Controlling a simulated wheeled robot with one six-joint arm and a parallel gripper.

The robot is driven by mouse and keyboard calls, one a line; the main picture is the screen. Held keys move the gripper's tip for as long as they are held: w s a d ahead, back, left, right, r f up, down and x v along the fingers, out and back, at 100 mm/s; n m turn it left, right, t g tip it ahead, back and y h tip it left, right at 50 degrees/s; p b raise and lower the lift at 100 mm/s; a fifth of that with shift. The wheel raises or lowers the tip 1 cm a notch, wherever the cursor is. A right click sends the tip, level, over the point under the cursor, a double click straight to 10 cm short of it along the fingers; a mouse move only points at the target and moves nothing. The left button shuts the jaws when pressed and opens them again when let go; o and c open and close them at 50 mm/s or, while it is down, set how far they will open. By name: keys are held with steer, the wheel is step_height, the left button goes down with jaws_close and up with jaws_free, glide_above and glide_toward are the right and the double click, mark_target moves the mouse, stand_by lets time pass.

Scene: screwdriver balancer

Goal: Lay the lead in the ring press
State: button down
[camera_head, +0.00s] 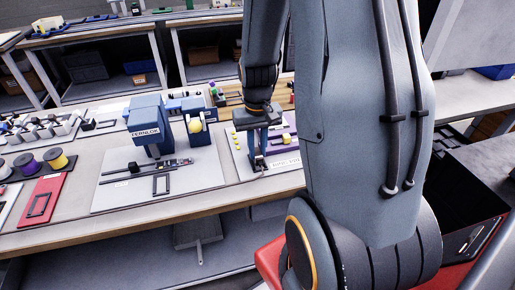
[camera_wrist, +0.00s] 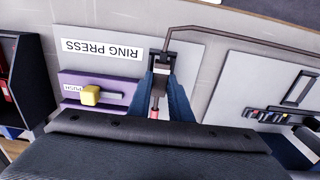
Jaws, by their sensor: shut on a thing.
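The ring press shows in the wrist view as a purple block (camera_wrist: 75,82) with a yellow knob (camera_wrist: 90,95) on a slide marked PUSH. Its white plate (camera_wrist: 200,60) carries an upside-down RING PRESS label (camera_wrist: 102,49). My gripper (camera_wrist: 162,68) is beside the purple block, over the plate, its blue fingers closed together. A thin dark lead (camera_wrist: 250,42) runs from the fingertips to the right; a small reddish piece (camera_wrist: 153,113) shows between the fingers. In the head view my gripper (camera_head: 258,163) is low at the plate's front. The fingers hide the held part.
Left of the press in the head view stands a blue FERNLOK machine (camera_head: 148,125) on its own plate (camera_head: 205,172). Coloured spools (camera_head: 57,160) and a red tray (camera_head: 45,198) are farther left. The table's front strip (camera_head: 130,222) is clear.

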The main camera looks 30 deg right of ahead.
steer(key=shift+f, duration=0.6)
stand_by(0.5)
steer(key=c, duration=1.5)
jaws_free()
steer(key=shift+c, duration=0.2)
steer(key=shift+r, duration=0.1)
steer(key=shift+r+b, duration=0.55)
steer(key=shift+r, duration=3.25)
